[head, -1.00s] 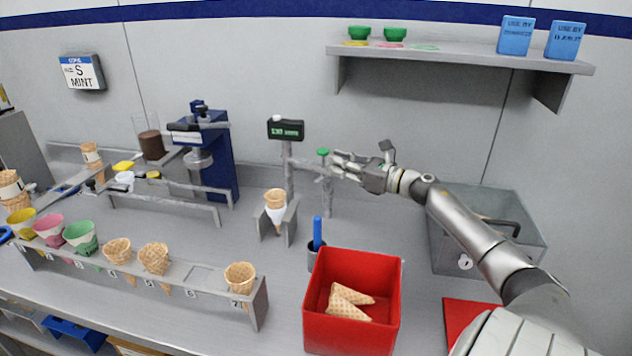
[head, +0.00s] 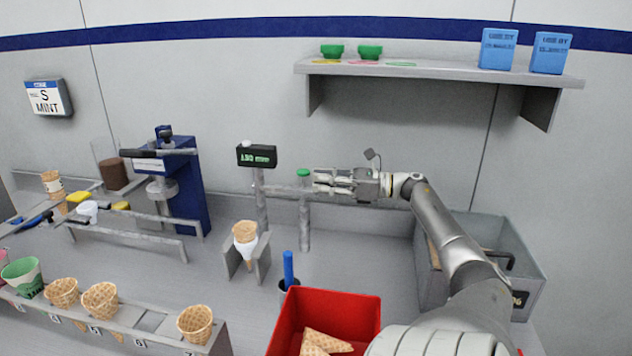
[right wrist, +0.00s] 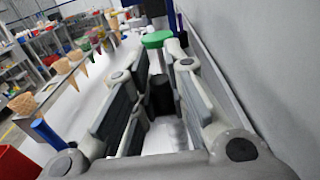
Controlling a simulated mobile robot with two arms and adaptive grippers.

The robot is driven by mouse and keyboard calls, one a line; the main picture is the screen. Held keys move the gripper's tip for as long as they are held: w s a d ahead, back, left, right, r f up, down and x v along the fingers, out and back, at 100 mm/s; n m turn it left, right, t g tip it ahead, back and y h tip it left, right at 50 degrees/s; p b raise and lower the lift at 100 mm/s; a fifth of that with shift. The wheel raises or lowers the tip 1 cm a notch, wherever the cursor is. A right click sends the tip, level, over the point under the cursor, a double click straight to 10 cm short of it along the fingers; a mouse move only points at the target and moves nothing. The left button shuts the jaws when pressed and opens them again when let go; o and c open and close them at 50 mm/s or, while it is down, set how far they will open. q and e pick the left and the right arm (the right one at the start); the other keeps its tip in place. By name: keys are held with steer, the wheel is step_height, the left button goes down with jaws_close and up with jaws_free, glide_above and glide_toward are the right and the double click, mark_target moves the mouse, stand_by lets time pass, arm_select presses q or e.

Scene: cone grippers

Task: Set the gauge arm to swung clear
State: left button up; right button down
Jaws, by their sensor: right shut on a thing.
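The gauge is a grey post (head: 262,205) with a dark display box (head: 257,155) on top. Its grey gauge arm (head: 282,188) runs level to the right from the post. It ends at a grey upright with a green cap (head: 303,172), behind and right of the coned holder. My right gripper (head: 316,183) comes in from the right, its fingers level at the green-capped upright, just below the cap. In the right wrist view the green cap (right wrist: 157,39) shows at the fingertips. The gripper is shut on this end. My left gripper is not in view.
A cone in a white sleeve (head: 246,240) stands in a grey holder. A red bin (head: 345,307) with wafer pieces is in front. A grey bin (head: 510,245) stands right, under my arm. A blue press (head: 188,190) is at left. A shelf (head: 430,70) hangs above.

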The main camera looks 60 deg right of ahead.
steer(key=shift+d+r, duration=0.1)
steer(key=shift+r, duration=0.05)
steer(key=c, duration=1.8)
jaws_free()
steer(key=o, duration=0.4)
steer(key=shift+w, duration=0.15)
step_height(320, 180, up, 10)
steer(key=shift+f, duration=0.1)
